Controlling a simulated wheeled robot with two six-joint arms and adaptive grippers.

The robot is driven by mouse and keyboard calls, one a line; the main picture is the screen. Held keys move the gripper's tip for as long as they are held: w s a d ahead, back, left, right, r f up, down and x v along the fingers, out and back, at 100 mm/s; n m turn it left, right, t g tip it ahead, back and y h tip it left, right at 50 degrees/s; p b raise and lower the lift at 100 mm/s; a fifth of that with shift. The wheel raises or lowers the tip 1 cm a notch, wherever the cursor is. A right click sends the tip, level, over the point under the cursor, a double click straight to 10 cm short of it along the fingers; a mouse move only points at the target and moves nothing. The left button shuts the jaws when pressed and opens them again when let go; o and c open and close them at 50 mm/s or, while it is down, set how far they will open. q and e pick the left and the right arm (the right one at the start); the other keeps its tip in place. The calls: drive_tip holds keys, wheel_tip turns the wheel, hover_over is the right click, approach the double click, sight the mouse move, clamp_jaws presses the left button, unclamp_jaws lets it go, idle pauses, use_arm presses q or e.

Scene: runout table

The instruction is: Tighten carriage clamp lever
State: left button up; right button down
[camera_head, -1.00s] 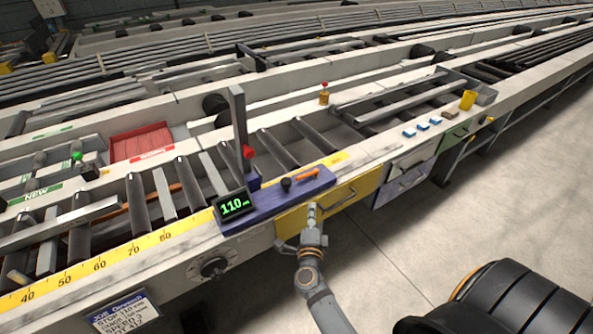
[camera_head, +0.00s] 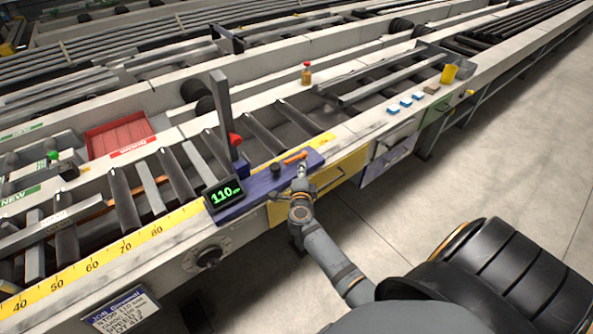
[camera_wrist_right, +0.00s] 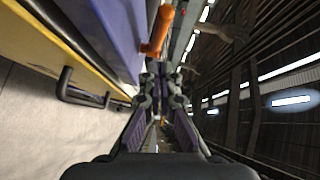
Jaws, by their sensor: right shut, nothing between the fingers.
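The carriage (camera_head: 262,184) is a purple-blue block on the runout table's front rail, with a black knob (camera_head: 275,170) on top. The orange clamp lever (camera_head: 294,156) lies on the carriage, right of the knob. In the right wrist view the lever (camera_wrist_right: 158,30) stands out from the purple carriage side (camera_wrist_right: 118,28), ahead of the fingers and slightly left. My right gripper (camera_head: 301,168) is at the carriage's front right edge, close to the lever. Its fingers (camera_wrist_right: 163,125) are shut and empty. Whether they touch the lever I cannot tell. My left gripper is not in view.
A display reading 110 (camera_head: 225,194) stands at the carriage's left end. A yellow drawer front (camera_head: 340,172) with a handle lies below the gripper. A yellow scale (camera_head: 130,245) runs along the rail. Open floor (camera_head: 400,215) lies right.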

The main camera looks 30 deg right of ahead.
sight(294, 159)
drive_tip(key=w, duration=0.1)
drive_tip(key=w+b, duration=0.1)
drive_tip(key=shift+w+a+f, duration=0.3)
drive_tip(key=shift+a+f, duration=0.05)
drive_tip(key=shift+r, duration=0.1)
drive_tip(key=shift+w+a, duration=0.2)
drive_tip(key=shift+w, duration=0.35)
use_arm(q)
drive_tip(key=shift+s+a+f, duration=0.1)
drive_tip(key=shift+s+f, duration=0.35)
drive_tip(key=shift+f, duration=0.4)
use_arm(e)
drive_tip(key=shift+r, duration=0.15)
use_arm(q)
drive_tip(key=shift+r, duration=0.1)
use_arm(e)
drive_tip(key=shift+a, duration=0.1)
